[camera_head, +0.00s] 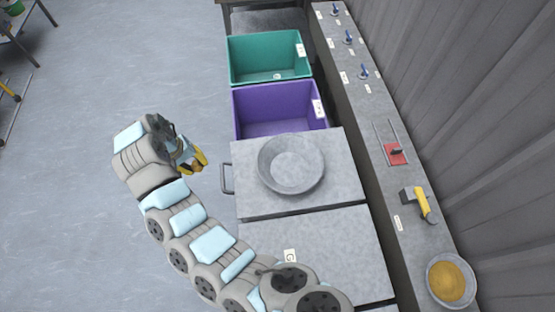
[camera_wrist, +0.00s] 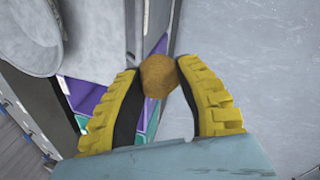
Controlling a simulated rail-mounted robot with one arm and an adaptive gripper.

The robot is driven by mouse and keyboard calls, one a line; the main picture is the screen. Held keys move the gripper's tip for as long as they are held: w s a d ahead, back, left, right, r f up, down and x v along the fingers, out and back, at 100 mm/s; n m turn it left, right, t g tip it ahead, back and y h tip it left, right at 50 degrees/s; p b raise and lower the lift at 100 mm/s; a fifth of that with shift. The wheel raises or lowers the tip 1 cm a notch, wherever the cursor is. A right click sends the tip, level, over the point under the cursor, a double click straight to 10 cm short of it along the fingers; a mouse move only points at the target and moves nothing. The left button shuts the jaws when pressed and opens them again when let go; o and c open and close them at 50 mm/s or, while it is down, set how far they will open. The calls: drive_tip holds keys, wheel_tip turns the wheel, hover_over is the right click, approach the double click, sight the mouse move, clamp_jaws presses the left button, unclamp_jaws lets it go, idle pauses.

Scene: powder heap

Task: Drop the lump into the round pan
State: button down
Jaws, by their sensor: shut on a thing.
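My gripper (camera_head: 194,161) is to the left of the grey drawer cabinet, over open floor. In the wrist view its yellow, black-lined fingers (camera_wrist: 158,70) are shut on a round tan-brown lump (camera_wrist: 158,77) held at their tips. In the head view I cannot make out the lump against the yellow fingers. The round grey metal pan (camera_head: 291,163) sits on the cabinet top, to the right of my gripper and apart from it. Part of the pan (camera_wrist: 33,40) shows at the upper left of the wrist view. The pan looks empty.
A purple bin (camera_head: 278,87) and a green bin (camera_head: 268,38) stand behind the pan's cabinet (camera_head: 255,204). A handle (camera_head: 227,178) sticks out on its left side. A bowl of yellow powder (camera_head: 451,281) and a yellow-black tool (camera_head: 420,204) lie on the right ledge (camera_head: 397,183).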

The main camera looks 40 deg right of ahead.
drive_tip(key=s+d+r+m+p, duration=0.2)
drive_tip(key=s+d+p, duration=0.35)
drive_tip(key=d, duration=0.35)
drive_tip(key=s+d+r+m+g+p, duration=0.1)
drive_tip(key=s+d+r+m+p, duration=0.2)
drive_tip(key=d+p, duration=0.45)
drive_tip(key=s+d+r+m+p, duration=0.15)
drive_tip(key=s+d+p, duration=0.35)
drive_tip(key=d, duration=0.5)
wheel_tip(320, 180, down, 6)
drive_tip(key=s+b, duration=0.1)
drive_tip(key=b, duration=0.3)
drive_tip(key=shift+s+f+y+b, duration=0.2)
drive_tip(key=shift+f+y+b, duration=0.1)
drive_tip(key=shift+y, duration=0.1)
drive_tip(key=shift+r, duration=0.1)
drive_tip(key=c, duration=0.7)
unclamp_jaws()
drive_tip(key=shift+w+v, duration=0.2)
drive_tip(key=shift+v, duration=5.75)
